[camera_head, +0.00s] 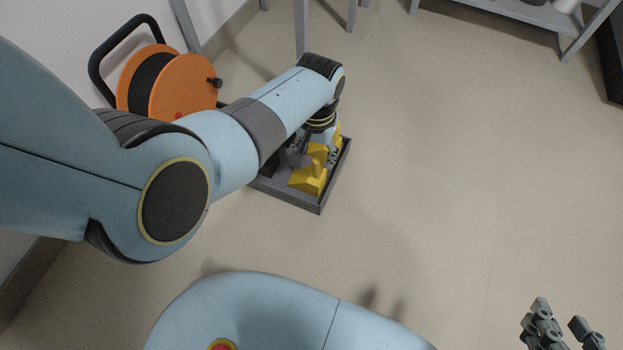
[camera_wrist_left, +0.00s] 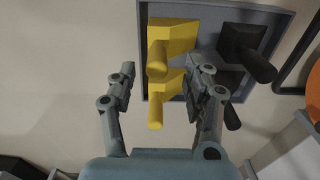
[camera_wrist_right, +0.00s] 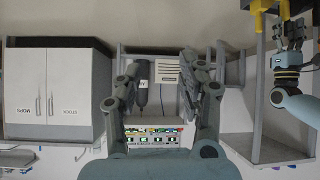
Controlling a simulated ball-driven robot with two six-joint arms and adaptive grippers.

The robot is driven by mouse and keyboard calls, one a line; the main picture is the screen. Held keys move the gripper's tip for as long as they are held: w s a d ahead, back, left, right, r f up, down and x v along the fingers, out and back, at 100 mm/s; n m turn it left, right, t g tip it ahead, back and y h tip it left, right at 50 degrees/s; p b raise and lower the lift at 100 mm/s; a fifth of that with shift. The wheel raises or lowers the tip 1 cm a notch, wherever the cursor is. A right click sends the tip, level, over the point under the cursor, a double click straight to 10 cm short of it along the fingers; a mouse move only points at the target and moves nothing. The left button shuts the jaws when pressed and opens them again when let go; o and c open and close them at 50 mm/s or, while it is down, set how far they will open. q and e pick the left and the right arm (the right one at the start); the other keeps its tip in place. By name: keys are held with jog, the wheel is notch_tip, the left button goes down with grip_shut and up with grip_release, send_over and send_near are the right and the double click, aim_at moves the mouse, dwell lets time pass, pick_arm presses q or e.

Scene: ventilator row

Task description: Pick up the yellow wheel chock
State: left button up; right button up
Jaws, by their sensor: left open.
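Two yellow wheel chocks with round handles show in the left wrist view, one at the top (camera_wrist_left: 174,38) and one below it (camera_wrist_left: 170,84). They sit in a shallow grey tray (camera_head: 316,209). In the head view the front yellow chock (camera_head: 308,180) shows clearly; my arm partly hides the other. My left gripper (camera_wrist_left: 160,66) is open above the tray, its fingers on either side of the yellow chocks' handles. I cannot tell if it touches them. My right gripper (camera_head: 559,315) is open and empty, away from the tray; it also shows in the right wrist view (camera_wrist_right: 160,67).
Black chocks (camera_wrist_left: 240,42) share the tray, right of the yellow ones in the left wrist view. An orange cable reel (camera_head: 183,85) stands by the wall behind my left arm. A grey rack (camera_head: 535,12) stands at the back right. The floor right of the tray is clear.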

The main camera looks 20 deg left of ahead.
aim_at(318, 167)
pick_arm(q)
jog(key=shift+f, duration=0.35)
pick_arm(e)
jog(key=shift+s+f+t, duration=0.15)
jog(key=shift+t, duration=0.15)
pick_arm(q)
jog(key=shift+f+b, duration=0.4)
jog(key=shift+b, duration=0.05)
jog(key=shift+w+d+f+b, duration=0.1)
jog(key=shift+f+b, duration=0.5)
jog(key=shift+w+d+f+b, duration=0.1)
jog(key=shift+f+b, duration=0.45)
notch_tip(318, 167, down, 2)
jog(key=shift+s+b, duration=0.1)
jog(key=shift+b, duration=0.7)
grip_shut()
pick_arm(e)
jog(key=w+a+r+n+t+y, duration=0.1)
jog(key=w+r+t, duration=0.4)
jog(key=r, duration=0.6)
jog(key=w+a+r+n+t+y, duration=0.1)
jog(key=w+r+t, duration=0.4)
jog(key=r, duration=0.6)
jog(key=shift+w+a+r+n+t+y, duration=0.2)
jog(key=shift+w+a+n+t+y, duration=0.15)
jog(key=shift+t+y, duration=0.55)
